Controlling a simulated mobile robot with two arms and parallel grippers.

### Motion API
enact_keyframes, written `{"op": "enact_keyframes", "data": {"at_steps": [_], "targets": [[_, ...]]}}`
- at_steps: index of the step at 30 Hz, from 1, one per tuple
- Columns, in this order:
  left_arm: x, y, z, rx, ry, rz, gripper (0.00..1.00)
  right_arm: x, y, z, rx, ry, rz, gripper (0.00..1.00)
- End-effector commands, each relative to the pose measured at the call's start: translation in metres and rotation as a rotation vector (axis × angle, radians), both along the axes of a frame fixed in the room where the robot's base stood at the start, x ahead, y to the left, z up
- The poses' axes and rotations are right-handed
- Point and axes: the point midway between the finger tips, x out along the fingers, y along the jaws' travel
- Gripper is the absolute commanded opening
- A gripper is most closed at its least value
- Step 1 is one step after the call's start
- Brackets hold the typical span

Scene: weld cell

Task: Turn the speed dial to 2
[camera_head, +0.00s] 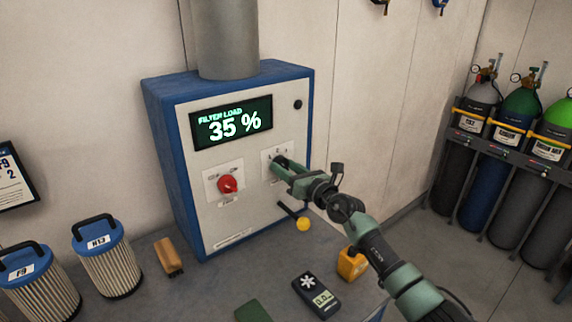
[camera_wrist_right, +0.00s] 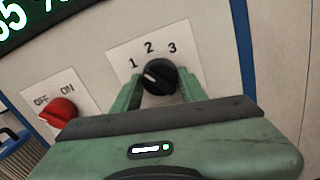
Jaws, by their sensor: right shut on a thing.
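The black speed dial (camera_wrist_right: 160,76) sits on a white plate marked 1, 2 and 3 in the right wrist view. A pale mark on the dial is on its left side, towards the 1. My right gripper (camera_wrist_right: 160,92) is shut on the dial, with one green finger on each side of it. In the head view my right gripper (camera_head: 277,166) reaches the plate at the right of the control cabinet (camera_head: 258,190) and hides the dial. My left gripper is not in view.
A red OFF/ON switch (camera_head: 228,184) is left of the dial, under a display (camera_head: 231,122) reading FILTER LOAD 35 %. Filter cartridges (camera_head: 106,260), a wooden-backed brush (camera_head: 168,257), a meter (camera_head: 316,296) and a yellow item (camera_head: 351,264) stand on the bench. Gas cylinders (camera_head: 514,130) are at right.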

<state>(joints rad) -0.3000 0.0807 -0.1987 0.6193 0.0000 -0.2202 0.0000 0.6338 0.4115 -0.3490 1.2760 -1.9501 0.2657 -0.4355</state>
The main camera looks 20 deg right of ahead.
Motion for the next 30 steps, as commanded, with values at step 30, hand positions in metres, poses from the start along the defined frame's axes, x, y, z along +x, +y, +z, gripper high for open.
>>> {"op": "enact_keyframes", "data": {"at_steps": [30], "targets": [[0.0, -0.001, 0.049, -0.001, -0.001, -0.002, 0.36, 0.0, 0.0, -0.001, 0.551, 0.201, -0.001, 0.01]]}}
